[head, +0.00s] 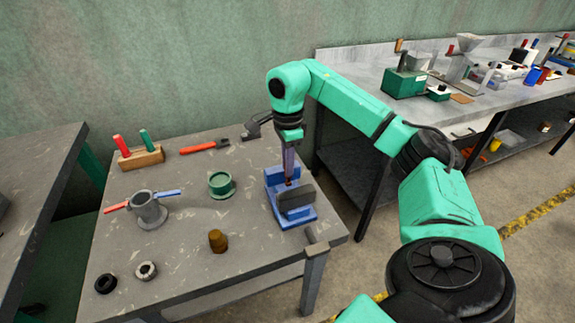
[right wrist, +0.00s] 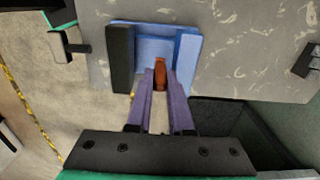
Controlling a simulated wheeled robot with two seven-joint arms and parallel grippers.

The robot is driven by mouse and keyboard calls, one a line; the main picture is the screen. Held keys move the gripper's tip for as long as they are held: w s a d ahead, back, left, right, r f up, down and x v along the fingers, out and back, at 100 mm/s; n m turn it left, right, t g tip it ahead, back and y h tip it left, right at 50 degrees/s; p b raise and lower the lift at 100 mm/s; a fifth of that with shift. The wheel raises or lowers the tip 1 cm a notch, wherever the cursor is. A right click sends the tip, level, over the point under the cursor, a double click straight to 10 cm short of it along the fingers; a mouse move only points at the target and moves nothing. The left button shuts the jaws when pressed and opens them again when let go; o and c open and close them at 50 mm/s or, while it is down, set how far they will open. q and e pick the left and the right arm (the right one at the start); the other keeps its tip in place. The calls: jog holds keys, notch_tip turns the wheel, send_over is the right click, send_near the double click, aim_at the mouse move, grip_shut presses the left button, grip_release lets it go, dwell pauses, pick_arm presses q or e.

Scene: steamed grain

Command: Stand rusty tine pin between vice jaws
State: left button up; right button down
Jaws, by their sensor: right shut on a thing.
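The blue vice (head: 305,216) stands near the right edge of the table, with a dark jaw plate (head: 297,198) at its front. My right gripper (head: 289,176) points down over the vice, its purple fingers shut on the rusty tine pin. In the right wrist view the orange-brown pin (right wrist: 161,74) shows at the fingertips (right wrist: 160,80), between the dark jaw (right wrist: 121,60) and the blue jaw (right wrist: 186,58). The pin looks roughly upright. Its lower end is hidden, so I cannot tell whether it touches the vice bed. My left gripper is not in view.
On the table (head: 185,261) are a green ring-shaped part (head: 221,184), a grey cup-like fixture (head: 149,209), a brown cylinder (head: 217,241), two small rings, orange-handled pliers (head: 204,146) and a wooden rack (head: 141,158). A second bench stands at the right.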

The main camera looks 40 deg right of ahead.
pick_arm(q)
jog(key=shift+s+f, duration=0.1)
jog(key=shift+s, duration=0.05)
pick_arm(e)
jog(key=shift+w+f, duration=0.1)
jog(key=shift+f, duration=0.1)
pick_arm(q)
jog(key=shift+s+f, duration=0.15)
pick_arm(e)
jog(key=shift+f, duration=0.55)
jog(key=c, duration=0.8)
grip_release()
notch_tip(320, 180, up, 7)
jog(key=shift+r, duration=0.15)
pick_arm(q)
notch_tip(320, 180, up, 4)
jog(key=p, duration=0.4)
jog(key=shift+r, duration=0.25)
pick_arm(e)
notch_tip(320, 180, up, 6)
